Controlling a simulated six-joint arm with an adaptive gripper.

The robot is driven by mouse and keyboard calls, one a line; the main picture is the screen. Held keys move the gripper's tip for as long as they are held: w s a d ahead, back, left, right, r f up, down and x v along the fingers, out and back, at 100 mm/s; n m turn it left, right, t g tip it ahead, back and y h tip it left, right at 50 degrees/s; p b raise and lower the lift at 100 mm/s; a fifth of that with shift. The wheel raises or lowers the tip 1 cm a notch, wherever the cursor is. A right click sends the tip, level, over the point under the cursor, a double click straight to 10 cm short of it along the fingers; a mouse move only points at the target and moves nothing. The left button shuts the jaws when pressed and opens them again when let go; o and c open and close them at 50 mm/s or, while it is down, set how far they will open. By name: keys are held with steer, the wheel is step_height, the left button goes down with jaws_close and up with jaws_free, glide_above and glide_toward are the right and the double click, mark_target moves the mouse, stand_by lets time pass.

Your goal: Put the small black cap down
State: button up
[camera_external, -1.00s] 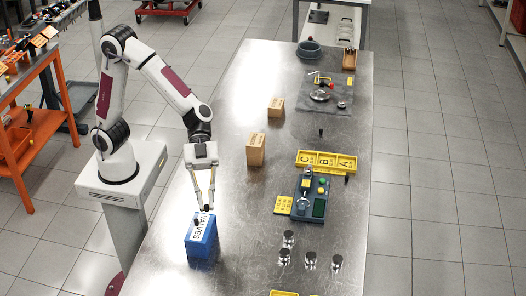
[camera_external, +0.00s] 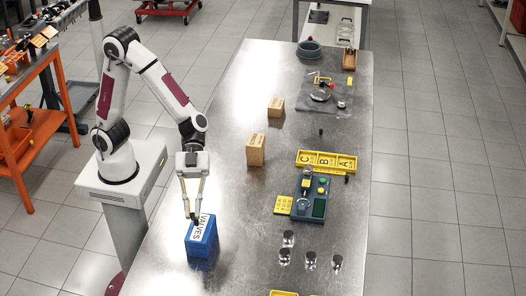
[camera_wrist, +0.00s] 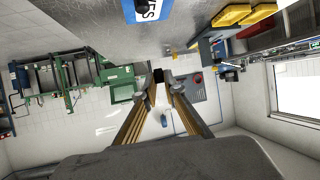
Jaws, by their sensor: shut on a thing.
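My gripper (camera_external: 195,213) is shut on the small black cap (camera_wrist: 158,75), which shows dark between the fingertips in the wrist view (camera_wrist: 160,88). In the outside view the fingertips are at the far left edge of the blue VALVES box (camera_external: 202,250). I cannot tell from the pictures whether the cap touches the box. The blue box also shows at the top edge of the wrist view (camera_wrist: 129,12), with a dark round thing by its label.
The metal table (camera_external: 240,215) is bare around the box. Two cardboard boxes (camera_external: 256,150) stand farther back. A teal fixture (camera_external: 312,195), a yellow A-B-C tray (camera_external: 327,161) and several metal pistons (camera_external: 310,261) are to the right.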

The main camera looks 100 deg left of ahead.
mark_target(196, 234)
steer(key=shift+f, duration=2)
steer(key=shift+f, duration=1.85)
steer(key=shift+f, duration=0.15)
steer(key=o, duration=0.7)
steer(key=shift+r, duration=0.2)
steer(key=shift+v, duration=6)
steer(key=shift+f, duration=0.1)
